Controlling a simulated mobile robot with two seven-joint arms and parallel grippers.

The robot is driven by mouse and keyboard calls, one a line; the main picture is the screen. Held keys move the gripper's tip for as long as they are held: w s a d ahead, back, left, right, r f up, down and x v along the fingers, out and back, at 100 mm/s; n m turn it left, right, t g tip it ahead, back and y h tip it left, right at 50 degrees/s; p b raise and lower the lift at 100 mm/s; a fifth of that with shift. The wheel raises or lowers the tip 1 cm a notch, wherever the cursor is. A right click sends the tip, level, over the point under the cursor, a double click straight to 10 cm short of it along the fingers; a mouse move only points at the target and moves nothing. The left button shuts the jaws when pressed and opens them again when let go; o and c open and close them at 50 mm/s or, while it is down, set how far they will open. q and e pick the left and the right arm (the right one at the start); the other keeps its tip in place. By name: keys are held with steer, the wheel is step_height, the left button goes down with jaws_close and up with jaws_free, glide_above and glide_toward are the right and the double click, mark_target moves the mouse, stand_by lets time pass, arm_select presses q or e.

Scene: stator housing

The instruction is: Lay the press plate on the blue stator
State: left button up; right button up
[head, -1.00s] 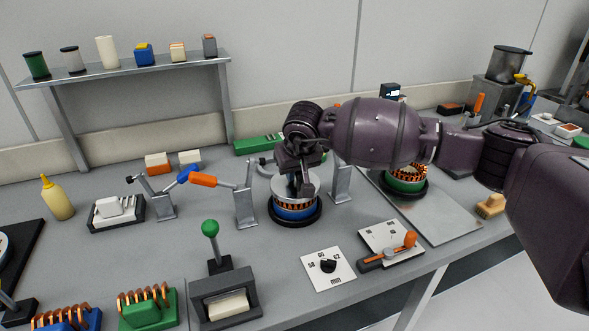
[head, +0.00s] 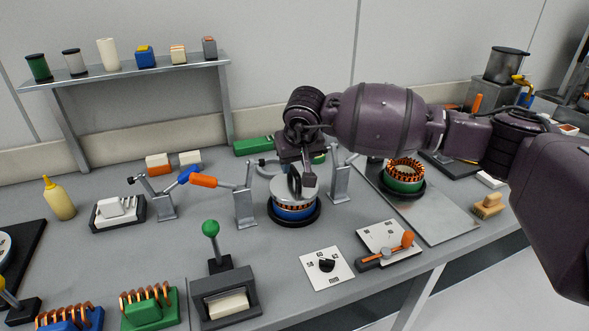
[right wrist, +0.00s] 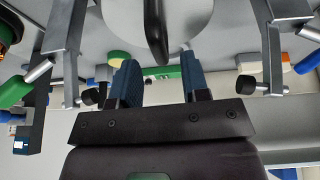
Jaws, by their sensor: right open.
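The press plate (head: 283,188), a silver disc with a dark upright handle, lies on the blue stator (head: 296,212), with a thin band of orange windings showing between them. The stator sits in a black round base. My right gripper (head: 303,183) is just above the plate at its handle. In the right wrist view the plate (right wrist: 190,22) and handle show at the top. The fingers of my right gripper (right wrist: 157,65) are apart, with the handle lying beyond the gap between their tips. My left gripper is not in view.
Clamp posts stand left (head: 245,207) and right (head: 341,180) of the blue stator. A green stator (head: 404,180) stands on the right. A dial card (head: 340,272), an orange-handled lever (head: 400,245) and a green-knobbed press (head: 225,295) stand in front.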

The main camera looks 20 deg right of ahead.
steer(key=v, duration=0.8)
steer(key=shift+r+p, duration=0.35)
steer(key=shift+s, duration=0.15)
